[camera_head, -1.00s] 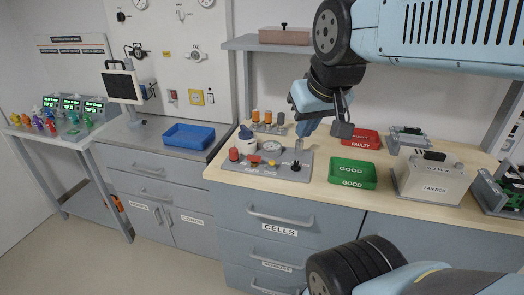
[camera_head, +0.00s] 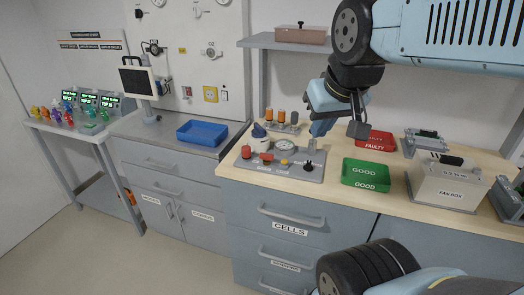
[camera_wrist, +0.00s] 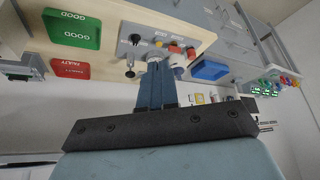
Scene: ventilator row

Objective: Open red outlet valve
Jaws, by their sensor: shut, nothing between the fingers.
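My gripper (camera_wrist: 155,68) is shut and empty, its two blue fingers together in the wrist view. In the head view it (camera_head: 317,128) hangs above the right end of the grey control panel (camera_head: 313,173) on the wooden bench; I cannot tell if it touches. A row of small coloured valve-like pieces (camera_head: 56,116) stands on the far left table, one apparently red, too small to tell its state. The panel has a red knob (camera_head: 246,151) and a red button (camera_head: 266,158). I cannot tell which red piece is the outlet valve.
Three green-lit displays (camera_head: 89,98) stand on the left table (camera_head: 97,135). Blue tray (camera_head: 203,133), green GOOD tray (camera_head: 366,183), red FAULTY tray (camera_head: 376,146) and fan box (camera_head: 446,187) sit on the worktops. A monitor (camera_head: 137,82) stands on the grey cabinet. Floor at left front is clear.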

